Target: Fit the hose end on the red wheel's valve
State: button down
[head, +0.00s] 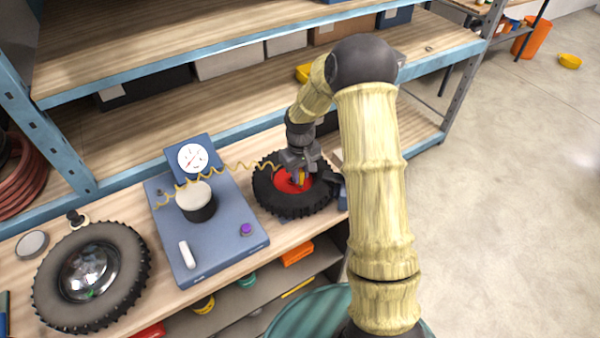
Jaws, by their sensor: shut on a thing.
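The red wheel (284,184), a black knobbly tyre with a red hub, lies at the right part of the wooden bench. My gripper (301,178) is over its hub, pointing down, shut on the hose end, of which a small yellow part shows between the fingers. The yellow coiled hose (237,167) runs from the blue pump unit (222,232) to the gripper. The unit has a round gauge (193,158) on an upright plate. The valve is hidden behind the gripper, so I cannot tell whether the hose end touches it.
A second wheel with a chrome hub (62,278) lies at the bench's left. A white-topped cylinder (197,203), a white handle (186,254) and a purple knob (246,230) are on the unit. Shelves (250,88) rise behind. Open floor (520,200) lies right.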

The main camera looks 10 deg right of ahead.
jog(key=shift+s+f+b, duration=0.1)
jog(key=shift+f+b, duration=0.35)
jog(key=shift+f, duration=0.2)
dwell(0.7)
dwell(0.3)
jog(key=c, duration=0.6)
grip_release()
jog(key=shift+r+p, duration=1.2)
jog(key=shift+r, duration=0.4)
jog(key=shift+r+p, duration=2.4)
jog(key=shift+r, duration=1.05)
jog(key=shift+s, duration=0.1)
